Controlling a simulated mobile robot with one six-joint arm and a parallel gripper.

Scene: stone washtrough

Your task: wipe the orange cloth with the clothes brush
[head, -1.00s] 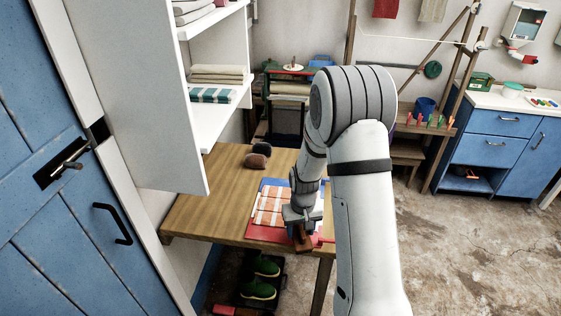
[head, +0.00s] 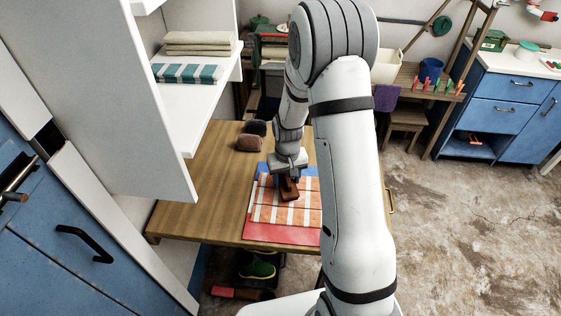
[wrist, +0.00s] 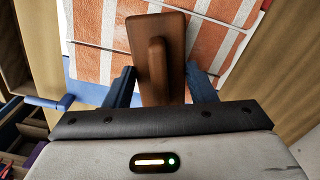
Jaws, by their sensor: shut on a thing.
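The orange cloth (head: 268,205), orange with white stripes, lies flat on the wooden table in the head view; it also fills the top of the wrist view (wrist: 93,30). My gripper (head: 289,176) is over the cloth's back part, and its blue fingers are shut on the clothes brush. The brown wooden clothes brush (head: 290,191) has a raised handle strip, seen from above in the wrist view (wrist: 155,35). It is over the cloth; its underside is hidden, so I cannot tell whether it touches. My arm hides the cloth's right side.
A red sheet (head: 275,232) and a blue sheet (head: 253,190) show around the cloth. Two dark rounded objects (head: 250,143) sit at the table's back. A white shelf unit (head: 165,150) stands close on the left. The table's left part (head: 195,215) is clear.

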